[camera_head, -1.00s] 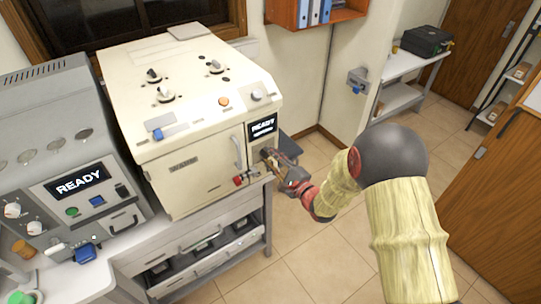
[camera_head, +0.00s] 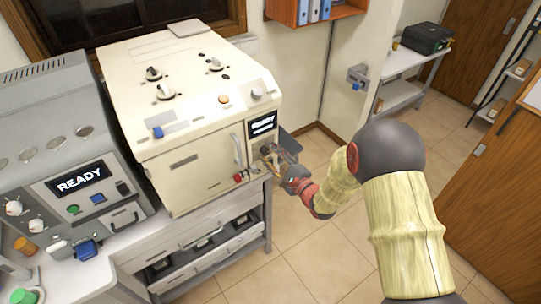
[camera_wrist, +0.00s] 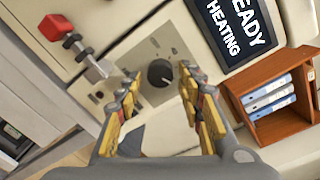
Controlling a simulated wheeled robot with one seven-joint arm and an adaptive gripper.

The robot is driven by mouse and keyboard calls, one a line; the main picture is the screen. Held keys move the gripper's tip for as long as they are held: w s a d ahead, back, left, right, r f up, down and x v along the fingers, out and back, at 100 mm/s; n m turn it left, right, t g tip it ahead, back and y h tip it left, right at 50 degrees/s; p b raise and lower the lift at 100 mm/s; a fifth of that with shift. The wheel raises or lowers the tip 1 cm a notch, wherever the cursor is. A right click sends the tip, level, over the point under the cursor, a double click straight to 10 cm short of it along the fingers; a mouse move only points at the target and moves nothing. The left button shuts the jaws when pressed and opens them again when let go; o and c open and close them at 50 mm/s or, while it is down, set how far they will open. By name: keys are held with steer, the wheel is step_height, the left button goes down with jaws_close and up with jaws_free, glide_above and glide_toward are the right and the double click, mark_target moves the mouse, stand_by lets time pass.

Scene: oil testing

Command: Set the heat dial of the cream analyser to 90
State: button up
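The cream analyser (camera_head: 190,158) stands on a bench in the head view, with a dark screen (camera_head: 262,126) at its front right. In the wrist view the screen (camera_wrist: 235,28) shows READY and HEATING. Below the screen, a round black dial (camera_wrist: 160,73) with a pale pointer mark sits on a grey plate. My gripper (camera_wrist: 158,82) is open, its two yellow-and-grey fingers either side of the dial, with visible gaps. I cannot tell its exact distance from the panel. In the head view my gripper (camera_head: 274,158) hides the dial. The scale figures are too small to read.
A red-handled tap (camera_wrist: 62,30) juts from the analyser's front, left of the dial; it also shows in the head view (camera_head: 242,176). A grey analyser (camera_head: 70,165) stands at the left. Open floor (camera_head: 315,240) lies around my arm.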

steer(key=shift+o, duration=0.4)
steer(key=v, duration=1.2)
